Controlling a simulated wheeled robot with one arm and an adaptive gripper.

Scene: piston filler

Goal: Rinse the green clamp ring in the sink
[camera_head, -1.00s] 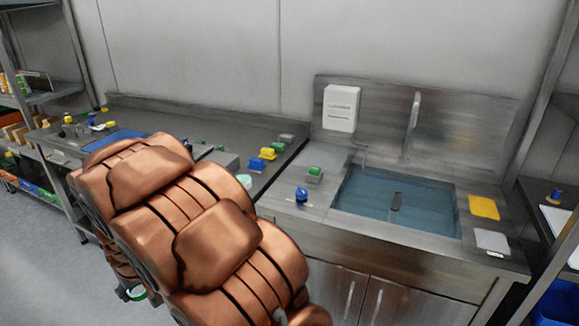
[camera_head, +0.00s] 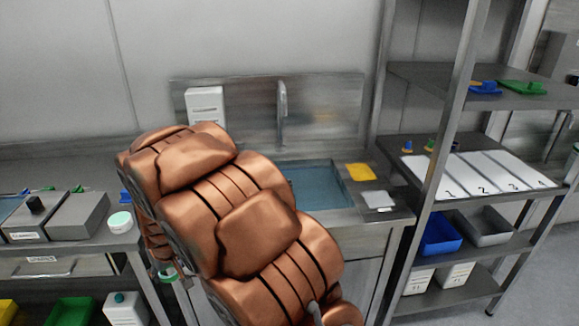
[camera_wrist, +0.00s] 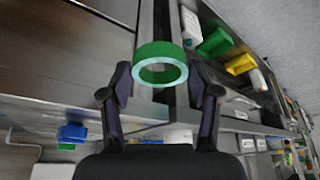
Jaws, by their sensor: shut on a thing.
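The green clamp ring (camera_wrist: 160,62) has a pale inner rim and sits between the fingertips of my gripper (camera_wrist: 160,82) in the wrist view. My gripper is shut on it. In the head view the ring (camera_head: 168,276) shows as a small green band low beside my copper arm, in front of the counter and below its top. The sink (camera_head: 325,186) holds bluish water and lies behind my arm, which hides its left part. The tap (camera_head: 282,103) stands at its back wall.
A yellow pad (camera_head: 360,172) and a pale pad (camera_head: 377,199) lie right of the sink. A shelf rack (camera_head: 455,110) stands farther right. A round white tub (camera_head: 120,222) sits on the left counter. Bins stand below it.

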